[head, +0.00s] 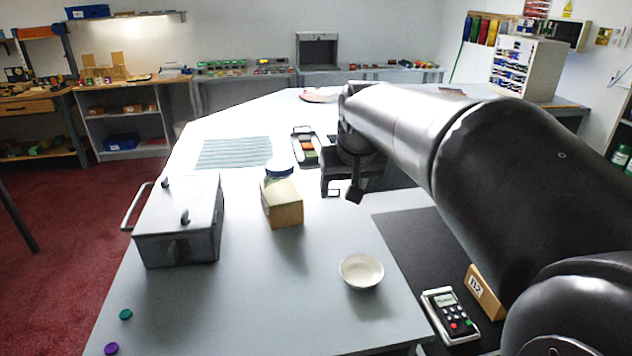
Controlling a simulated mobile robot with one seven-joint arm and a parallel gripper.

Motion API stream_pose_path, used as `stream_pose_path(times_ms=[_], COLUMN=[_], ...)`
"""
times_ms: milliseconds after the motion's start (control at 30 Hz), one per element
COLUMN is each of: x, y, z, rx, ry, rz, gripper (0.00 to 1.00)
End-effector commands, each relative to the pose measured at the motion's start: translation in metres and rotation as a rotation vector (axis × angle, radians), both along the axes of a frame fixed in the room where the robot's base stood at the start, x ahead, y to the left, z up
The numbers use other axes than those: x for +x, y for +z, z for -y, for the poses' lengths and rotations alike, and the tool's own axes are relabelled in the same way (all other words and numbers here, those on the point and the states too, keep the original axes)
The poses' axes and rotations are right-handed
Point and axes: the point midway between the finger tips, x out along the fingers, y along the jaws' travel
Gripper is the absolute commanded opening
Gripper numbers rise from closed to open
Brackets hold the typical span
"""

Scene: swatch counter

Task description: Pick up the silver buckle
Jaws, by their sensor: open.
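I cannot make out a silver buckle in the head view; it may be hidden behind my arm, behind another object or inside something. My gripper (344,191) hangs over the middle of the pale table (250,310), pointing down, with its dark fingers apart and nothing visible between them. It is to the right of a tan box (284,205) and beyond a white bowl (361,271). My arm comes in from the right and covers part of the table behind it.
A grey metal case (180,225) with a side handle stands at left. A swatch tray (304,147) and striped mat (235,153) lie farther back. A keypad device (449,315) and B2 block (487,292) stand at right. The table's front middle is clear.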

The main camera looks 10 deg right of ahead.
Motion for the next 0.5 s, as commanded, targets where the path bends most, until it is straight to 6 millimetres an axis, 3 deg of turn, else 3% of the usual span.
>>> stream_pose_path(times_ms=[33, 267, 500], x=[0.021, 0.106, 0.191], y=[-0.002, -0.010, -0.040], z=[0.003, 0.017, 0.035], rx=[0.000, 0.001, 0.001], ry=[-0.002, -0.009, -0.012], rz=[-0.008, -0.021, -0.038], gripper=[0.67, 0.67, 0.67])
